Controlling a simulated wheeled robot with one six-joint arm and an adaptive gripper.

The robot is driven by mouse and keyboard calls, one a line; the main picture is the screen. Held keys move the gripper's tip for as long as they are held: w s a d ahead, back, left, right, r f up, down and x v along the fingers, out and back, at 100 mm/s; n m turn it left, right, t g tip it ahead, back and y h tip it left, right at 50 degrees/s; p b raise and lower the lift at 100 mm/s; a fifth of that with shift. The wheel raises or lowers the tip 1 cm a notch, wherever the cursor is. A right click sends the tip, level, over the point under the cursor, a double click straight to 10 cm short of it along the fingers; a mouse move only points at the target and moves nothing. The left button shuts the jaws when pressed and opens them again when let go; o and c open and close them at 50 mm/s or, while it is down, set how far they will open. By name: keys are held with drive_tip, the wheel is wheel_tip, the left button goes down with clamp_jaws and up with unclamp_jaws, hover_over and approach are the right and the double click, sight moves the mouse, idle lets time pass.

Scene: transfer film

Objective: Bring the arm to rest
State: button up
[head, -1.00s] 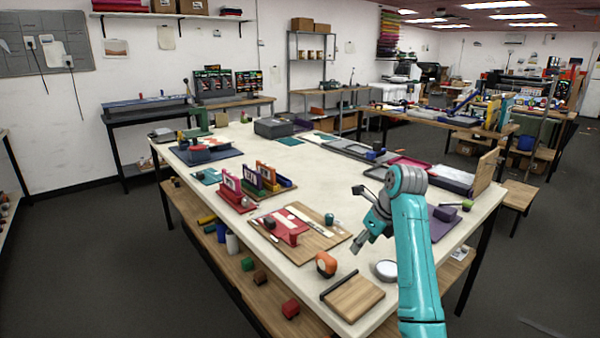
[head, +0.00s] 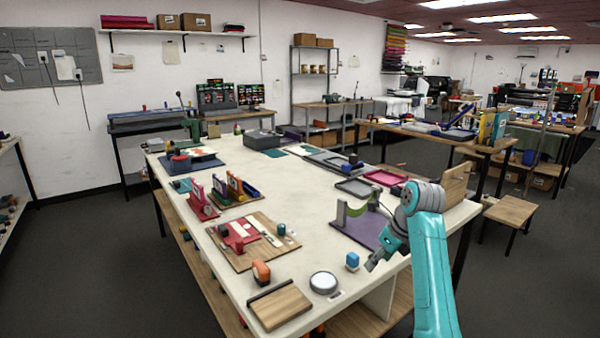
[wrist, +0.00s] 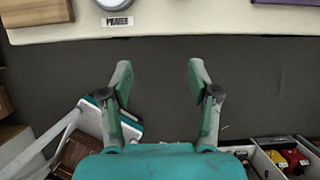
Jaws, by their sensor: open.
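My teal arm (head: 433,270) reaches up from the lower right of the head view and bends over at the elbow. Grey floor shows between and beyond the fingers, and the table edge (wrist: 200,30) crosses the top of that view.
The white table (head: 340,300) holds a round white dish (head: 323,283), a wooden board (head: 280,308), an orange-topped object (head: 261,272) and a purple mat (head: 365,232). A wooden stool (head: 511,211) stands at right. Bins with red and yellow items (wrist: 290,157) show low in the wrist view.

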drive_tip(key=s+a+f+n+t, duration=0.1)
drive_tip(key=s+f+n, duration=0.25)
drive_tip(key=f, duration=0.85)
drive_tip(key=s+a+f+n+t, duration=0.15)
drive_tip(key=s+f, duration=0.35)
drive_tip(key=f, duration=0.6)
drive_tip(key=s+f+n+t+h, duration=0.1)
drive_tip(key=s+f+n, duration=0.4)
drive_tip(key=s, duration=0.4)
drive_tip(key=s+f+n+t+h, duration=0.1)
drive_tip(key=s+f+n+t, duration=0.15)
drive_tip(key=s+f, duration=0.65)
drive_tip(key=s+r+n+t, duration=0.1)
drive_tip(key=s+r+n, duration=0.25)
drive_tip(key=s, duration=0.75)
drive_tip(key=s+r+n+t, duration=0.15)
drive_tip(key=s+n, duration=0.35)
drive_tip(key=s, duration=0.6)
drive_tip(key=s+r+n+t, duration=0.2)
drive_tip(key=s+r+n, duration=0.5)
drive_tip(key=s+r, duration=0.8)
drive_tip(key=shift+r+n+h, duration=0.4)
drive_tip(key=shift+r, duration=0.2)
drive_tip(key=shift+s+a+t, duration=0.1)
drive_tip(key=shift+t, duration=0.15)
